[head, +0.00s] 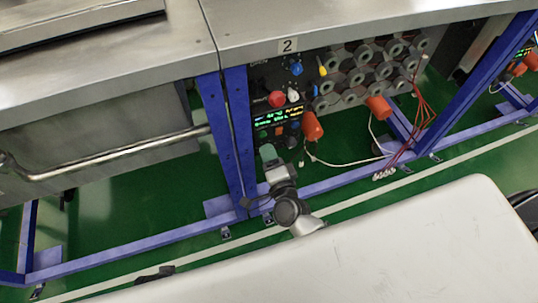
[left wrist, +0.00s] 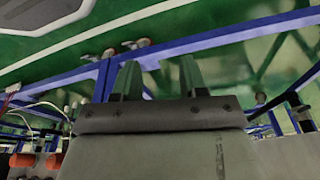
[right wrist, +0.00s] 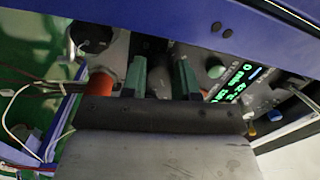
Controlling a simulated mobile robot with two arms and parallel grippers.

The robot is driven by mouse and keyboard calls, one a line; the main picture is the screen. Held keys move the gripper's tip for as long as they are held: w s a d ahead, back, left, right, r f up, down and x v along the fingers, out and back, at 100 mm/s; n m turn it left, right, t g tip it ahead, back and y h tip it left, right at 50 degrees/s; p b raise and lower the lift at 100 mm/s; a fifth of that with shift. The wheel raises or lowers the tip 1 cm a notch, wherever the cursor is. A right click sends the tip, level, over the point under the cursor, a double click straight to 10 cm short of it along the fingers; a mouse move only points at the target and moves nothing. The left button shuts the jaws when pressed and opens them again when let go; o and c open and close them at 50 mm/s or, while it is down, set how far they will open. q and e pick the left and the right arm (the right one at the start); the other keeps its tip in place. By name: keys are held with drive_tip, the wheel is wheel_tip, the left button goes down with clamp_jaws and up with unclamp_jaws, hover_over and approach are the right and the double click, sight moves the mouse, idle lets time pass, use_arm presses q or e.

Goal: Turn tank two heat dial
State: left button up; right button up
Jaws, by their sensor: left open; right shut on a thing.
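The control panel of tank two (head: 283,110) sits under the metal top marked 2. It carries lit green displays (head: 268,121), a red knob (head: 276,99), a white knob (head: 293,96) and a blue knob (head: 296,69). My right gripper (head: 266,151) is at the panel's lower left edge, below the displays. My left gripper (left wrist: 160,78) is open and empty, away from the panel.
Blue frame legs (head: 238,135) stand just left of the panel. Orange parts (head: 312,126) and a white cable (head: 340,162) hang to the right. Red wires (head: 425,112) hang farther right. A pale surface (head: 400,245) fills the front.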

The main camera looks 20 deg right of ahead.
use_arm(q)
drive_tip(key=shift+w+r+b, duration=0.2)
drive_tip(key=shift+w+r, duration=0.05)
drive_tip(key=shift+r, duration=0.5)
drive_tip(key=shift+w+r+b, duration=0.2)
drive_tip(key=shift+r, duration=0.55)
use_arm(e)
drive_tip(key=shift+m, duration=2.1)
use_arm(q)
drive_tip(key=shift+r, duration=0.1)
use_arm(e)
drive_tip(key=o, duration=0.6)
drive_tip(key=shift+o, duration=0.2)
drive_tip(key=shift+s, duration=0.1)
use_arm(q)
drive_tip(key=shift+s+f, duration=0.15)
drive_tip(key=shift+f, duration=0.35)
use_arm(e)
drive_tip(key=s, duration=1)
drive_tip(key=shift+s+f, duration=0.3)
drive_tip(key=shift+s, duration=0.05)
